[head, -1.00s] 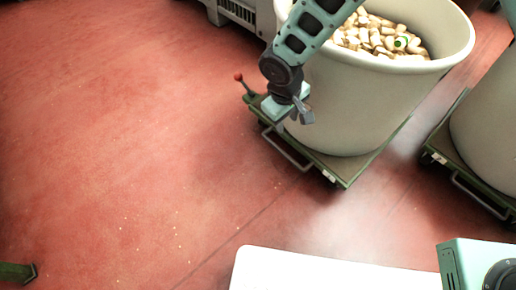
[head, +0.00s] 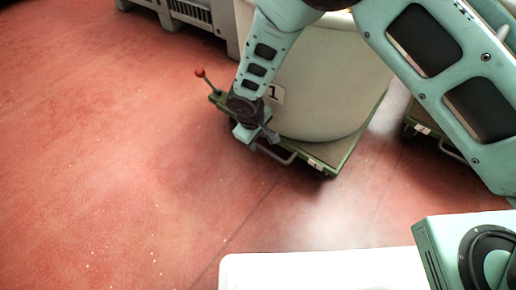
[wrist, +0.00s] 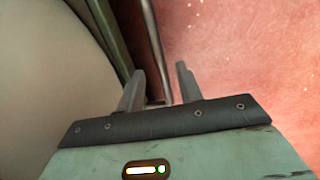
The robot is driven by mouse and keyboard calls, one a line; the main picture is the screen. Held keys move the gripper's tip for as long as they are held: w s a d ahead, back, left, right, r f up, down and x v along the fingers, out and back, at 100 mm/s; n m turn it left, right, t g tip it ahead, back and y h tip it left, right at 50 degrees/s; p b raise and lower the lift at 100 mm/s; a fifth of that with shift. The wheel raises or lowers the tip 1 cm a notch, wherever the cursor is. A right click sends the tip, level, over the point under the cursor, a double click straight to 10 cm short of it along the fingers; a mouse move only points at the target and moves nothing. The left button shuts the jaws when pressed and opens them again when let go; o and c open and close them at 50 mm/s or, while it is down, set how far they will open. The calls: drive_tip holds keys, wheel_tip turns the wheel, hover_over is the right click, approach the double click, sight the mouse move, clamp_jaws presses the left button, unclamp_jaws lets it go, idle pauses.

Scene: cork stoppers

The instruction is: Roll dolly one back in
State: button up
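Dolly one is a green flat dolly (head: 340,157) bearing a big cream tub (head: 315,95) with a label "1" (head: 276,94). A bent metal handle (head: 284,158) runs along its near edge, and a red-knobbed lever (head: 200,73) rises at its left corner. My gripper (head: 264,138) is low at this near edge, by the left end of the handle. In the wrist view its two fingers (wrist: 160,80) are apart, and the handle bar (wrist: 153,40) shows in the gap between them. I cannot tell whether they touch it.
A second green dolly (head: 428,133) stands to the right, partly behind my arm. A grey slatted crate (head: 196,12) is at the back left. The red floor (head: 110,150) to the left and in front is clear apart from small pale crumbs.

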sight(259, 146)
drive_tip(key=shift+w+d+f+b, duration=0.15)
drive_tip(key=shift+f+b, duration=0.15)
drive_tip(key=shift+f, duration=0.5)
drive_tip(key=shift+w+d+f+b, duration=0.1)
drive_tip(key=shift+f+b, duration=0.2)
drive_tip(key=shift+f, duration=0.5)
